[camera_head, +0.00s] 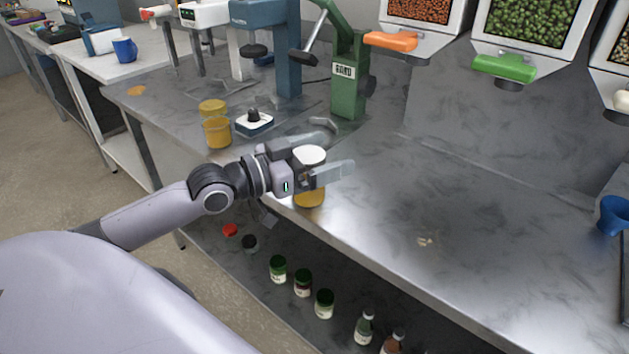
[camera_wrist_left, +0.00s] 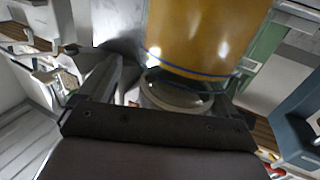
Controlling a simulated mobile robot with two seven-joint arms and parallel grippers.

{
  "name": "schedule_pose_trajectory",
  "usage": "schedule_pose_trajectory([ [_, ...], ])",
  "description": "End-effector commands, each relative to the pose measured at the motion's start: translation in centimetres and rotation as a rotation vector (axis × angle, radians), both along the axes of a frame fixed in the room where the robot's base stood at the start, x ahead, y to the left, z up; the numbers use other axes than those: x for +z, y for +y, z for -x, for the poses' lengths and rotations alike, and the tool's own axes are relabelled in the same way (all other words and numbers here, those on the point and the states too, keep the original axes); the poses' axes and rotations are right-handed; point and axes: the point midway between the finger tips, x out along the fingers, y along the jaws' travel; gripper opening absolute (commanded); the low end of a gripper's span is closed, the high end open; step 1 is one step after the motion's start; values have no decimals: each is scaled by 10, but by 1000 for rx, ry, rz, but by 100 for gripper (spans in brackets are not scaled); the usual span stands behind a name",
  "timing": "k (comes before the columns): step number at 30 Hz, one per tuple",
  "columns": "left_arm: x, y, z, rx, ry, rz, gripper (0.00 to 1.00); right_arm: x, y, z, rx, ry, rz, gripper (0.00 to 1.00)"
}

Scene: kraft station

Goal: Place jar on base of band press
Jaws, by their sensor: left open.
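An amber jar (camera_head: 309,196) with a white lid (camera_head: 309,155) stands at the front edge of the steel table. My left gripper (camera_head: 318,158) is around the upper part of this jar, with a finger on either side, and is open. In the left wrist view the jar's amber body (camera_wrist_left: 205,35) and its lid end (camera_wrist_left: 175,95) lie between the fingers; contact is hard to judge. A green press (camera_head: 350,85) with a lever and a small label, hard to read, stands behind. The gripper partly hides the jar. My right gripper is not in view.
Another amber jar (camera_head: 217,131) and a small blue-and-white device (camera_head: 254,123) stand left of my gripper. A blue press (camera_head: 287,55) stands beside the green one. Dispensers with orange (camera_head: 391,41) and green (camera_head: 504,67) handles hang above.

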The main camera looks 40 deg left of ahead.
Motion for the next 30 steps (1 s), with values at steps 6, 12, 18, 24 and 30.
schedule_pose_trajectory([
  [6,0,-1,-2,-1,0,-1,92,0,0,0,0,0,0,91],
  [12,0,-1,-2,-1,1,0,63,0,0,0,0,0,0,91],
  [18,0,-1,-2,-1,1,0,0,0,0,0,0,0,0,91],
  [24,-1,-1,-2,-1,2,-1,0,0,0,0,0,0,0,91],
  [30,1,-1,-2,-1,-3,-1,0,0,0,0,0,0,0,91],
])
